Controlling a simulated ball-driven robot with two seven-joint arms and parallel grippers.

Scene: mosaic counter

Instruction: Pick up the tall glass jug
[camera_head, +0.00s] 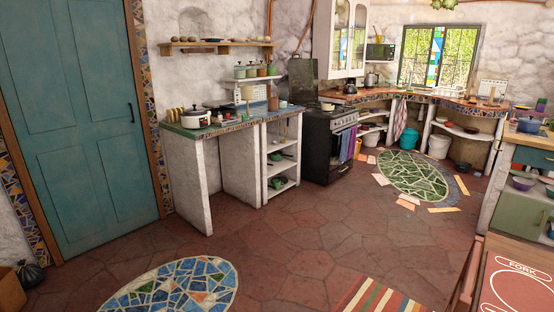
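I cannot make out a tall glass jug for certain in the head view. Small items on the far counters are too small to tell apart. Neither of my grippers is in view.
A mosaic-topped counter (205,131) with a white pot (196,118) stands at the left, beside a black stove (322,150). A curved counter (440,99) runs under the window. A table (515,283) is at the lower right. The tiled floor (290,235) between is mostly clear.

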